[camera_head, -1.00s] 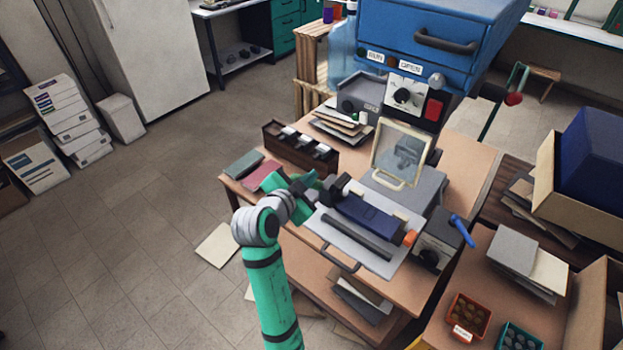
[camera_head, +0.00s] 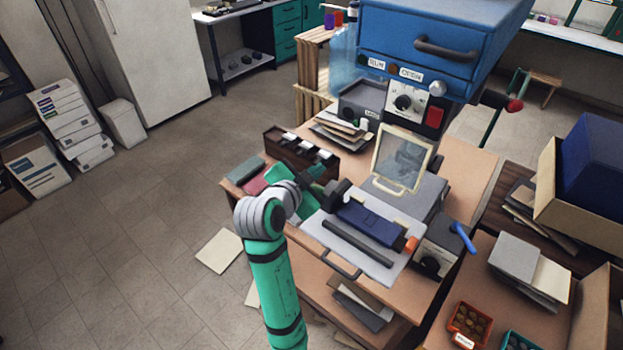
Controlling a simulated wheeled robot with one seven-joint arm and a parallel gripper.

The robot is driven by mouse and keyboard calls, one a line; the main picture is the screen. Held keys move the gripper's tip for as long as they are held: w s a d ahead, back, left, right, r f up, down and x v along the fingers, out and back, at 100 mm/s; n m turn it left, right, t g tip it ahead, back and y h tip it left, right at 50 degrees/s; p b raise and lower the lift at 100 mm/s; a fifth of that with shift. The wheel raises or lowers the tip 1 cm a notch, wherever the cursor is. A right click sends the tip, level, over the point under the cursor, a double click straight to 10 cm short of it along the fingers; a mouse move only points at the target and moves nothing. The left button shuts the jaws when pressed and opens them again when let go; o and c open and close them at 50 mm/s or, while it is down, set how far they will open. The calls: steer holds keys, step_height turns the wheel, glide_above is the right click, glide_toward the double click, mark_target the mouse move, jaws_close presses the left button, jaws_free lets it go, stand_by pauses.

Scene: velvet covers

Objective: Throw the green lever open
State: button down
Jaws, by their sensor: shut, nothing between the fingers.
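My gripper (camera_head: 342,188) is black and sits at the end of my green and grey arm, at the left end of a press bed on the wooden table. It looks shut and empty, close to the left end of a dark blue block (camera_head: 368,222) on the bed. Its fingertips are small and dark here, so contact is unclear. I cannot pick out a green lever for certain; green parts around the gripper merge with my own arm. A blue lever (camera_head: 463,237) stands out on the grey box at the bed's right. A red-knobbed handle (camera_head: 514,106) is at the machine's right side.
The blue machine (camera_head: 440,40) overhangs the table's back. A clear framed guard (camera_head: 403,158) stands upright behind the bed. A dark wooden rack (camera_head: 300,153) and books (camera_head: 245,170) lie to the left. The side table at right holds papers (camera_head: 520,262) and small bins (camera_head: 470,322).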

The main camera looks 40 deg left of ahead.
steer(key=a+v, duration=0.1)
steer(key=v, duration=0.9)
steer(key=shift+r, duration=0.3)
